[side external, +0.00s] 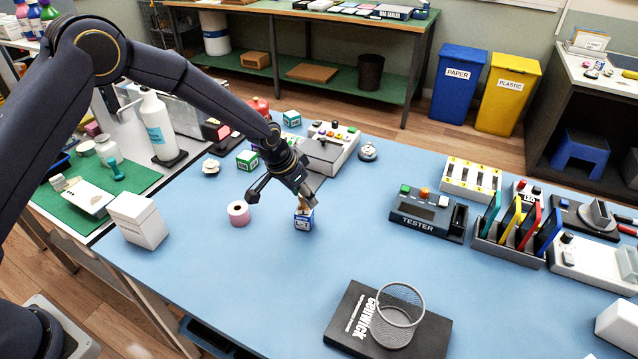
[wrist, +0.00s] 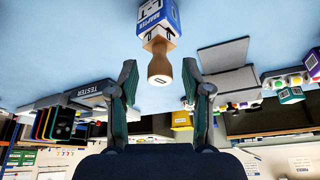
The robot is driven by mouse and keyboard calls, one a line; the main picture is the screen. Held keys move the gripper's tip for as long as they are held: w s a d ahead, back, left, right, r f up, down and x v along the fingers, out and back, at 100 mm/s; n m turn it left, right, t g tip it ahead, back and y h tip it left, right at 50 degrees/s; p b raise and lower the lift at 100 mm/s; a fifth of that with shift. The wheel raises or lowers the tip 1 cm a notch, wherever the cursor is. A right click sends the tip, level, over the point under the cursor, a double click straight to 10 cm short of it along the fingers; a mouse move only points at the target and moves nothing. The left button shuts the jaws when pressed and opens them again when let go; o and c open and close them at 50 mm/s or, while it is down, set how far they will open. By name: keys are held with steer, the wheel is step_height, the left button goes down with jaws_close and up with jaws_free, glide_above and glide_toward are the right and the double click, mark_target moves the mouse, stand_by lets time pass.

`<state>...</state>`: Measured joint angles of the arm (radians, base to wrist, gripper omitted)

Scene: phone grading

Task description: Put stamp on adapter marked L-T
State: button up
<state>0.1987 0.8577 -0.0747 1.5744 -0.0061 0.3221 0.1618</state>
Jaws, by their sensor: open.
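The stamp (wrist: 160,64), with a turned wooden handle, stands on the blue adapter box (wrist: 157,16). In the side view the stamp (side external: 303,206) shows as a small bit of wood above the blue box (side external: 303,222), which sits on the blue table. The box's label reads ADAPTER, with larger letters I cannot read surely. My gripper (wrist: 160,78) is open, with its fingers apart on either side of the handle's end and touching nothing that I can see. In the side view my gripper (side external: 281,193) is just above the box.
A pink roll (side external: 238,213) stands to the left. A green box (side external: 247,160) and a grey machine (side external: 330,145) are behind. The tester (side external: 428,213) is to the right. A mesh cup (side external: 401,305) stands on a dark book (side external: 350,313) in front. The table's middle is clear.

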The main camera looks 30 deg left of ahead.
steer(key=s+a+r, duration=0.2)
steer(key=s+r, duration=0.1)
steer(key=r, duration=0.4)
steer(key=s+a+r+n, duration=0.1)
steer(key=s+a+r, duration=0.1)
steer(key=s+r, duration=0.3)
steer(key=s+a+r, duration=0.2)
steer(key=a+r, duration=0.1)
steer(key=r, duration=0.5)
steer(key=s+a+r+n+y, duration=0.1)
steer(key=s+a, duration=0.3)
steer(key=s, duration=0.8)
steer(key=s+a+r+n+t, duration=0.1)
steer(key=s+a+r, duration=0.3)
steer(key=s, duration=0.8)
steer(key=shift+r+n+y, duration=0.25)
steer(key=shift+n+y, duration=0.15)
steer(key=shift+n, duration=0.4)
